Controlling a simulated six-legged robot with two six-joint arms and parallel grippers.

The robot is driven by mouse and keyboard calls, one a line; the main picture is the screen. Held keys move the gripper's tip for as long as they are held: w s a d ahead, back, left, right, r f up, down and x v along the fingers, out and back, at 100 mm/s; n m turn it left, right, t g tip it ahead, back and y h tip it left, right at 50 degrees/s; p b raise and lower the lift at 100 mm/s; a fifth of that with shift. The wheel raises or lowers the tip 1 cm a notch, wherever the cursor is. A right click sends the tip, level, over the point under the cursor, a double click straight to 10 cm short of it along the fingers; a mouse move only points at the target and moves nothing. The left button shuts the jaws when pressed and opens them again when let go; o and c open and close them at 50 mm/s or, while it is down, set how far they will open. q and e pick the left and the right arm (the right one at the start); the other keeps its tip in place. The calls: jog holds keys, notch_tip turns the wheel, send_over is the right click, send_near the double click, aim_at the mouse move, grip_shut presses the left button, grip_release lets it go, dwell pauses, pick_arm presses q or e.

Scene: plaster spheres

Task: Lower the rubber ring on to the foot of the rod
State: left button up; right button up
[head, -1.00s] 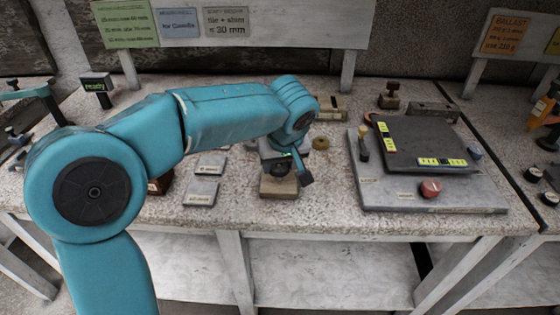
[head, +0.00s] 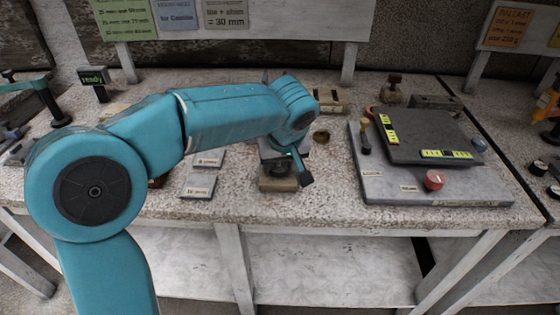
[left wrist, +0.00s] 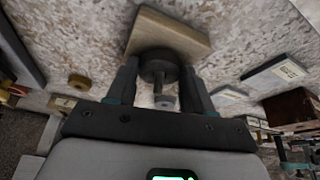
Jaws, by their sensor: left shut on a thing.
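The dark rubber ring (left wrist: 158,66) is between the fingers of my left gripper (left wrist: 160,84) in the left wrist view. My left gripper, also in the head view (head: 284,166), is shut on it. A thin rod (left wrist: 159,84) with a pale grey round end (left wrist: 163,102) shows at the ring, which appears to be around it. The wooden block (left wrist: 165,35) lies just beyond the ring; it also shows in the head view (head: 278,186). The rod's foot is hidden by the ring, and I cannot tell whether the ring touches the block. My right gripper is not in view.
Grey labelled plates (head: 198,186) lie left of the block. A brass-coloured ring (head: 321,136) lies behind it on the right. A grey board with a dark plate (head: 400,190) stands on the right. The stone tabletop in front of the block is clear.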

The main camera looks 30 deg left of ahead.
pick_arm(q)
jog(key=shift+f, duration=0.3)
jog(key=o, duration=1.1)
jog(key=shift+r+p, duration=1.35)
jog(key=shift+r, duration=0.7)
